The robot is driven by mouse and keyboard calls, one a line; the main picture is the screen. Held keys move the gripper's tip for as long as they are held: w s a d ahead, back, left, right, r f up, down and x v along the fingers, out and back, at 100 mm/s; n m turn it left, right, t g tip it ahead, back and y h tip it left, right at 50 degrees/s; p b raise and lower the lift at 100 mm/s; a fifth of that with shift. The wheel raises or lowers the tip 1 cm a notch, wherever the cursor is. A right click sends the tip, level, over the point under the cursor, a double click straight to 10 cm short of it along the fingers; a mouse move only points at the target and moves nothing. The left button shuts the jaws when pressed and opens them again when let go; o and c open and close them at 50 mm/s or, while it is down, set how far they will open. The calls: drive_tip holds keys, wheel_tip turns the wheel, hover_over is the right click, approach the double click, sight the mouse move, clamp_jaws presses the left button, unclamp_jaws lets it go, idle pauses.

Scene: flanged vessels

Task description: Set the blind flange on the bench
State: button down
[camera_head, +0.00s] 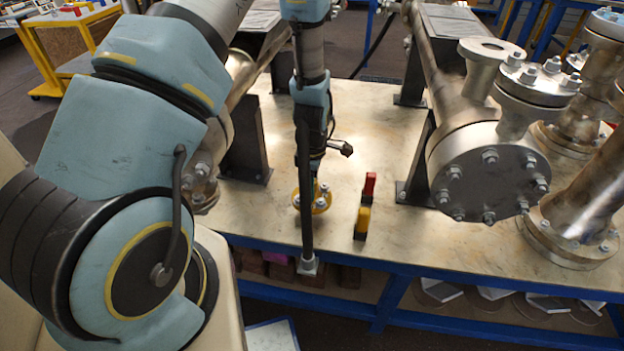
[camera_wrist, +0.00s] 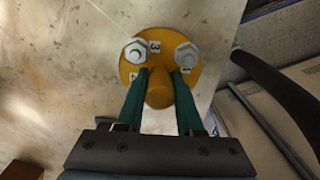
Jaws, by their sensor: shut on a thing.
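The blind flange is a yellow-orange disc (camera_wrist: 186,67) with hex bolts and a central knob in the wrist view. My gripper (camera_wrist: 159,85) is shut on that knob, one green finger on each side. In the head view the flange (camera_head: 325,200) shows below my wrist, low over the front part of the bench (camera_head: 400,235). I cannot tell whether its underside touches the bench top. My arm and a black cable hide part of the flange, and my gripper's fingers are not clear in the head view.
A red block (camera_head: 369,187) and a yellow block (camera_head: 362,222) stand just right of the flange. A large flanged vessel (camera_head: 480,165) stands further right with an open-topped nozzle (camera_head: 491,48). A dark support (camera_head: 248,145) stands to the left. Bare bench lies behind the flange.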

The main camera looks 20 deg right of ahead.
drive_tip(key=shift+f+p, duration=0.4)
drive_tip(key=shift+f, duration=1.8)
drive_tip(key=shift+f, duration=0.15)
drive_tip(key=c, duration=0.5)
unclamp_jaws()
drive_tip(key=shift+c, duration=0.2)
wheel_tip(320, 180, up, 12)
drive_tip(key=shift+r+b, duration=0.15)
drive_tip(key=shift+b, duration=0.95)
drive_tip(key=shift+s, duration=0.1)
